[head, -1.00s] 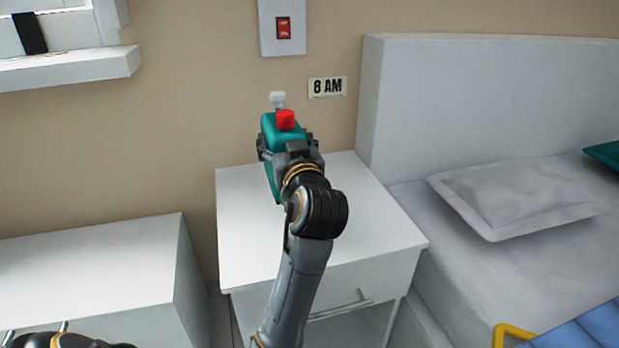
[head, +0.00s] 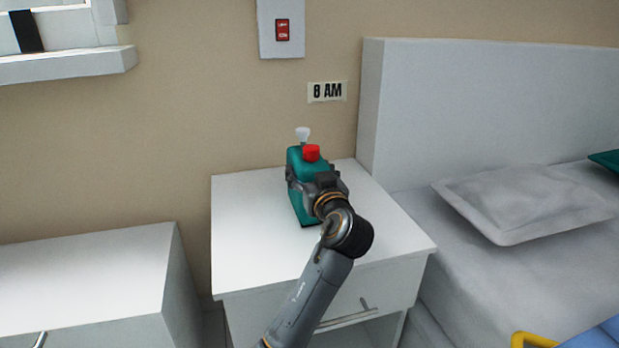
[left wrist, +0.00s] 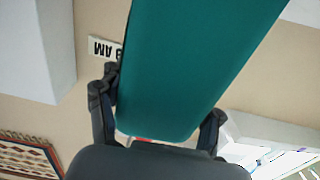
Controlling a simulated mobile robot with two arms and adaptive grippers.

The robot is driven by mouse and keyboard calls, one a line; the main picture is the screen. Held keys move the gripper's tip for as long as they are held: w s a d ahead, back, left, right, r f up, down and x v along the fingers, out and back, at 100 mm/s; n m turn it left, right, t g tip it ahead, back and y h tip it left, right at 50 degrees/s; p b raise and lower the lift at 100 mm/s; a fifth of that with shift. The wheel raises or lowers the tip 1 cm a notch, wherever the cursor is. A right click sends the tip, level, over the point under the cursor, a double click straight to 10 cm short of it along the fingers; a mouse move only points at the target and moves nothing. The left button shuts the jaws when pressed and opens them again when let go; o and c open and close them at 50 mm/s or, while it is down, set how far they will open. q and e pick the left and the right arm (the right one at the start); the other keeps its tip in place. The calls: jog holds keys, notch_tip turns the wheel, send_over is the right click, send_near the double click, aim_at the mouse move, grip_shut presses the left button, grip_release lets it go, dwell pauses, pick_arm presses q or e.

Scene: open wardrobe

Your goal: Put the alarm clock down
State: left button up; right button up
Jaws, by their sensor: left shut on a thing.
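The alarm clock (head: 303,163) is a teal block with a red button and a pale knob on top. It is upright over the white nightstand (head: 250,255) in the head view, its lower end at or just above the top; I cannot tell if it touches. My left gripper (head: 312,182) is shut on the alarm clock from the near side. In the left wrist view the clock's teal side (left wrist: 195,65) fills the middle, between the fingers (left wrist: 158,118). My right gripper does not show.
The bed's grey headboard (head: 450,110) and a pillow (head: 525,200) are at the right. A white cabinet (head: 80,275) stands at the left. An "8 AM" sign (head: 327,92) and a red switch (head: 282,30) are on the wall. The nightstand top around the clock is clear.

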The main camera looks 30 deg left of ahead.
pick_arm(q)
jog(key=shift+r, duration=0.15)
jog(key=o, duration=1.8)
